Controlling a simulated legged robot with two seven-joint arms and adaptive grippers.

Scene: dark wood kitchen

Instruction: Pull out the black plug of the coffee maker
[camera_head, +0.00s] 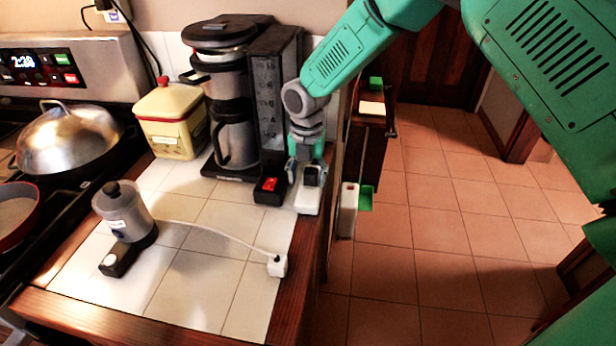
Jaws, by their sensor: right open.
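The coffee maker (271,95) stands at the back of the tiled counter, black with a glass jug and a red switch (269,185) at its front right foot. A small white socket block (307,201) sits beside it near the counter's right edge. A dark plug-like piece (311,176) stands on this block. My right gripper (306,172) points down over it, its open fingers on either side; I cannot tell whether they touch it. Another black plug (103,4) with a black cord shows at the wall, top left. My left gripper is out of view.
A yellow tin (170,122) stands left of the coffee maker. A grey grinder-like device (125,213) has a white cord ending in a white plug (277,266) on the front tiles. A domed pan lid (69,139) is on the stove.

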